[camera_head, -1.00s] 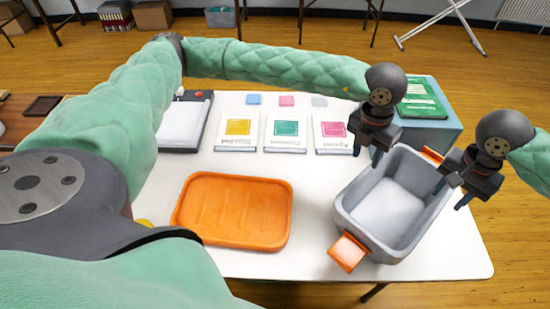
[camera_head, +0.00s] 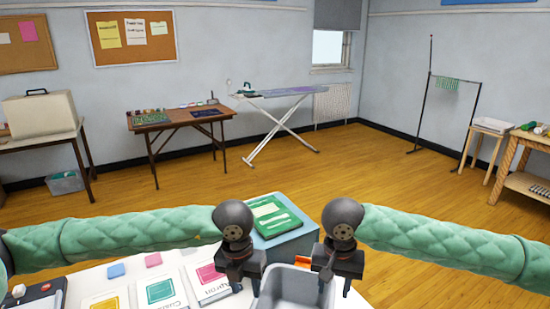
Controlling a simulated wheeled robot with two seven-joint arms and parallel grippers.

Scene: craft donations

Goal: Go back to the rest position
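My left gripper (camera_head: 239,287) points down over the left side of the grey bin at the bottom of the head view. My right gripper (camera_head: 334,284) points down over the bin's right side. The fingers of both look spread, with nothing seen between them. The grey bin (camera_head: 292,290) stands on the white table, its lower part cut off by the frame. An orange handle (camera_head: 302,262) shows at its far end. I cannot tell whether the grippers touch the bin.
A blue-grey box (camera_head: 287,237) with a green booklet (camera_head: 272,212) stands just behind the bin. Cards in pink (camera_head: 206,276) and green (camera_head: 161,290) lie left on the white table (camera_head: 85,281). An ironing board (camera_head: 285,91) and side tables stand by the walls. Wooden floor lies clear between.

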